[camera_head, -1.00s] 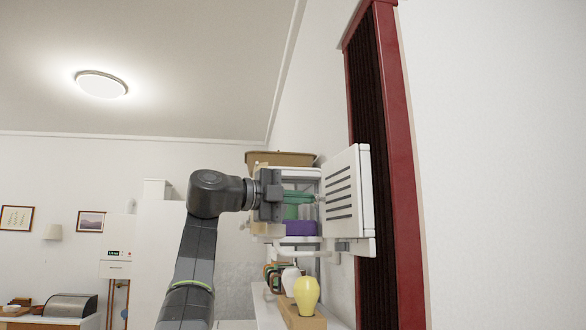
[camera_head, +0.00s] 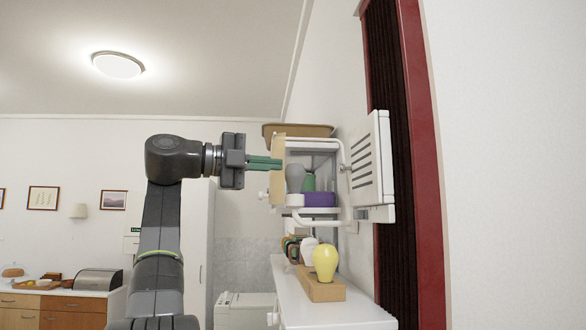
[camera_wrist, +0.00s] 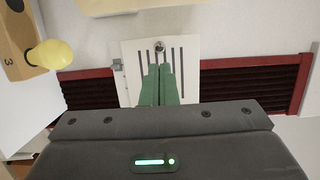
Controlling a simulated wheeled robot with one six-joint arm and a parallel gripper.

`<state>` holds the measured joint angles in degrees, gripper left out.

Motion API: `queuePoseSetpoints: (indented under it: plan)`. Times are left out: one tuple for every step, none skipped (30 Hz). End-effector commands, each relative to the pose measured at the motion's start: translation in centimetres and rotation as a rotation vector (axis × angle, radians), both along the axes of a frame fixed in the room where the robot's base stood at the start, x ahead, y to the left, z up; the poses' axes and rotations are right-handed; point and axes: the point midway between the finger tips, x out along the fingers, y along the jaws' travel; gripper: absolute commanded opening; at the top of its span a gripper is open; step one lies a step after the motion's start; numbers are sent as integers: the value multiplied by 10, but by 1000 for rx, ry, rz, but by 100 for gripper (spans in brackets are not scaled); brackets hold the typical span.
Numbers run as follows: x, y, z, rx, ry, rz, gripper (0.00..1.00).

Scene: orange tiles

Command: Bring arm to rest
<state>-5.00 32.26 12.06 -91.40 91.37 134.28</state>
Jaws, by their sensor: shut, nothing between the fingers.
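My gripper (camera_head: 277,163) has green fingers and is shut with nothing between them. In the head view it points right, at the left edge of an open white wall cabinet (camera_head: 306,141). Its fingertips look close to the tan panel at the cabinet's left side; I cannot tell if they touch. In the wrist view my gripper (camera_wrist: 159,68) shows with its fingers together, pointing toward the slotted white door (camera_wrist: 132,52). My arm (camera_head: 165,215) rises from the bottom and bends right at the elbow.
The cabinet's slotted door (camera_head: 369,167) stands open at the right. Inside are a purple item (camera_head: 320,200) and grey and green objects. A dark red frame (camera_head: 424,170) is beyond the door.

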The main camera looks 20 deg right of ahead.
Motion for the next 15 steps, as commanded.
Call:
queuePoseSetpoints:
  plan:
    - [0, 8, 0, -1, 0, 2, 0]
    - [0, 11, 0, 0, 0, 2, 0]
    - [0, 15, 0, 0, -1, 1, 0]
    - [-1, 17, 0, 0, -1, 1, 0]
    - [-1, 18, 0, 0, -1, 0, 0]
    - [-1, 20, 0, 0, -2, 0, 0]
    - [-1, 21, 0, 0, -2, 0, 0]
    - [-2, 22, 1, -1, -2, 0, 0]
    - [-2, 22, 1, -1, -2, 0, 0]
    - [-2, 23, 1, -1, -2, -1, 0]
    - [-2, 23, 1, -1, -2, -1, 0]
    - [-2, 22, 0, 0, -1, -1, 0]
    - [-2, 22, 0, 0, -1, -1, 0]
    - [-2, 22, 0, 0, -1, -1, 0]
    - [-2, 22, 0, 0, -1, -1, 0]
